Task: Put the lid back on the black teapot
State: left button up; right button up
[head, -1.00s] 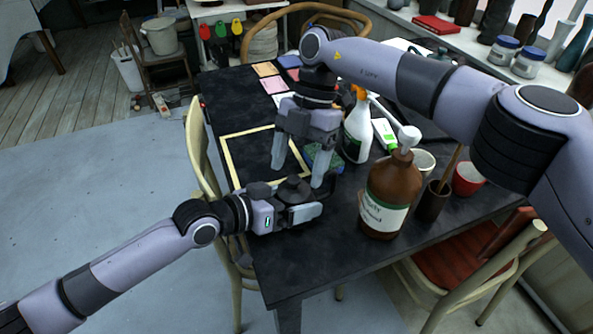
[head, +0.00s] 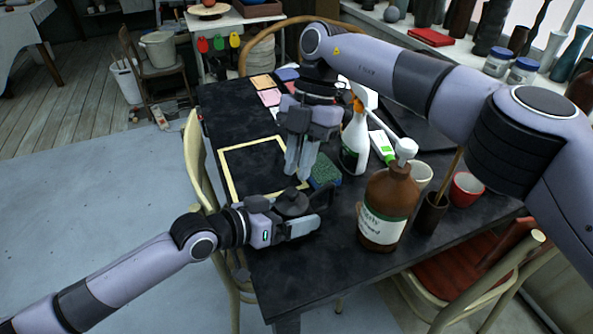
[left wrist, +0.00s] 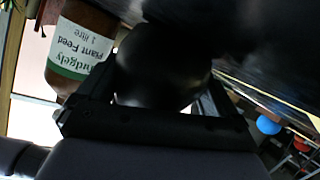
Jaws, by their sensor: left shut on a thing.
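The black teapot (head: 292,204) is at the near left part of the dark table, held by my left gripper (head: 297,228). In the left wrist view its rounded dark body (left wrist: 160,75) sits between the fingers of my left gripper (left wrist: 158,100). A dark domed top with a small knob shows on it in the head view. It looks like the lid, but dark on dark hides how it sits. My right gripper (head: 298,177) points down just behind and above the teapot. Its fingers are close together, with nothing visible between them.
A brown bottle (head: 388,207) stands to the right of the teapot. A dark cup (head: 431,213) and a red cup (head: 466,189) stand farther right.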

jog(key=shift+w+d+r, duration=0.1)
jog(key=shift+w+r, duration=0.1)
jog(key=shift+r, duration=0.45)
jog(key=o, duration=0.6)
jog(key=shift+c, duration=0.2)
notch_tip(320, 180, up, 10)
pick_arm(q)
jog(key=o, duration=1.1)
jog(key=shift+o, duration=0.2)
jog(key=shift+a, duration=0.1)
